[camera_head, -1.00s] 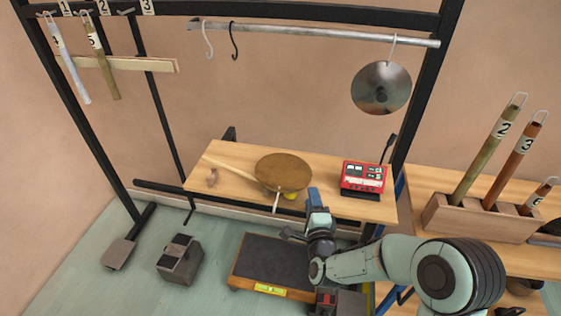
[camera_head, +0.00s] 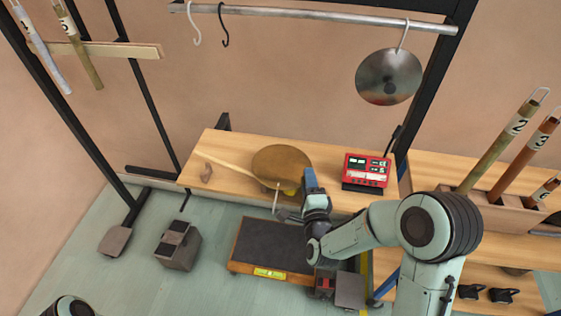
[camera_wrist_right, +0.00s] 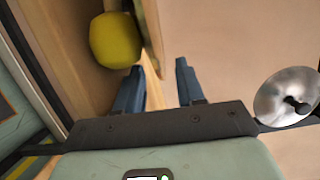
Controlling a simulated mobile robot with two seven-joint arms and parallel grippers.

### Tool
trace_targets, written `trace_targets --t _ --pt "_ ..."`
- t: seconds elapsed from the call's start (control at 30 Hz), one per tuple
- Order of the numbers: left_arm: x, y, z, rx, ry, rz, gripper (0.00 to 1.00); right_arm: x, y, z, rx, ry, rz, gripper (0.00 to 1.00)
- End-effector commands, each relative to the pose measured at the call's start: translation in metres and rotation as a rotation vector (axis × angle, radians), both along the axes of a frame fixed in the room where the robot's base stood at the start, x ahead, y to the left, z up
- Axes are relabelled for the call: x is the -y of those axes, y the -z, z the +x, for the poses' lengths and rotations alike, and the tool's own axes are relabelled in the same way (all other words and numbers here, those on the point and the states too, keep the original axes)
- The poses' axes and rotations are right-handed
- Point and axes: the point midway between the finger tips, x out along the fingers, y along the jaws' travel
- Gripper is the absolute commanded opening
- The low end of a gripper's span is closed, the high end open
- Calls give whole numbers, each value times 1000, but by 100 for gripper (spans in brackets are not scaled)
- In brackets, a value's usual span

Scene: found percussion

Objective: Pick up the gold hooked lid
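The gold hooked lid (camera_head: 281,165) is a round brownish-gold disc over the wooden bench, with a pale hook (camera_head: 276,198) hanging at its front edge. A yellow round thing (camera_wrist_right: 116,40) is beside the lid, partly hidden by it in the head view. My right gripper (camera_head: 311,180) is just right of the lid's right edge. In the right wrist view its two blue fingers (camera_wrist_right: 159,66) are apart, with the lid's edge (camera_wrist_right: 151,30) seen nearly edge-on ahead of them. Contact cannot be told. My left gripper is out of view.
A red meter box (camera_head: 366,170) stands right of my gripper on the bench (camera_head: 222,150). A silver lid (camera_head: 389,77) hangs from a rail (camera_head: 310,23) above. A dark-topped platform (camera_head: 272,243) stands on the floor below. A wooden stick (camera_head: 225,165) reaches left from the lid.

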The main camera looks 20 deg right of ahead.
Motion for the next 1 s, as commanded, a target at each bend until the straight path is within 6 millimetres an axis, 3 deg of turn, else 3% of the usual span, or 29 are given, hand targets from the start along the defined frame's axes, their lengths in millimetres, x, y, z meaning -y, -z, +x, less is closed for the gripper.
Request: trace_targets --t 0.1,0.2,0.23,0.73,0.87,1.0 --pt "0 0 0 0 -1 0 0 0 0 0 0 0 0 35" --pt "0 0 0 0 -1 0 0 0 0 0 0 0 0 2" --pt "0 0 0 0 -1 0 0 0 0 0 0 0 0 0" --pt "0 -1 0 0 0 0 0 0 -11 1 7 1 0 0" --pt "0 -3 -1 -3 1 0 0 0 -32 1 10 1 -1 0" --pt "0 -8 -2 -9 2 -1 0 0 -72 0 16 1 0 0"
